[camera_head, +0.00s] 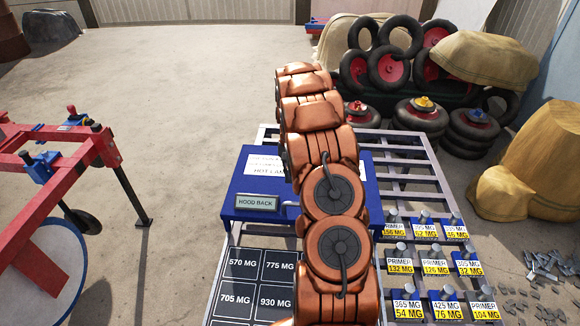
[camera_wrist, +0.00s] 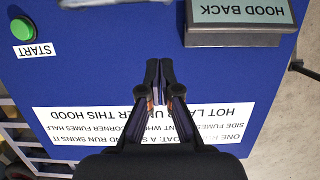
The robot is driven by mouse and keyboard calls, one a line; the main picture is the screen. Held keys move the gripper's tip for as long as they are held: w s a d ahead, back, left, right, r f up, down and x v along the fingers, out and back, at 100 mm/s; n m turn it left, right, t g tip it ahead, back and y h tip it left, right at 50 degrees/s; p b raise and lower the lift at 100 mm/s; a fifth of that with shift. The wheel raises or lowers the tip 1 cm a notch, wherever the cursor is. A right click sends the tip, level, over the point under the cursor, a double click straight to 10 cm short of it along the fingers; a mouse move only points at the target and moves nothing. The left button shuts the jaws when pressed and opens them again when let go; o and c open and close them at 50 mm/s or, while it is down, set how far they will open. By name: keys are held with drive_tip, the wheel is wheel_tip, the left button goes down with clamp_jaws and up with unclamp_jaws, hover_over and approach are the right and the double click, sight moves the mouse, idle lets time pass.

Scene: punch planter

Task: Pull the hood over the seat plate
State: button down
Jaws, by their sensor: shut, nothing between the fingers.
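The hood is a blue, flat-topped cover (camera_head: 232,205) on the grey slatted bench, with white paper labels on top. My arm hides much of its right part. I cannot make out a seat plate.
A green START button (camera_wrist: 22,29) is left in the wrist view. A dark board with MG figures (camera_head: 262,284) lies before the hood. Several labelled blocks (camera_head: 413,309) stand right on the slatted bench (camera_head: 405,170). A red frame (camera_head: 50,190) stands left, with clear floor between.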

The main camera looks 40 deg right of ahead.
drive_tip(key=f, duration=0.1)
drive_tip(key=s+a+f, duration=0.1)
drive_tip(key=f, duration=0.2)
drive_tip(key=shift+s+a, duration=0.25)
drive_tip(key=shift+a, duration=0.05)
drive_tip(key=shift+s+a+r+p, duration=0.15)
drive_tip(key=shift+s+a, duration=0.35)
drive_tip(key=shift+a, duration=0.05)
drive_tip(key=shift+s+a+r+p, duration=0.15)
drive_tip(key=shift+s+a, duration=0.3)
drive_tip(key=shift+a, duration=0.1)
drive_tip(key=shift+d, duration=0.1)
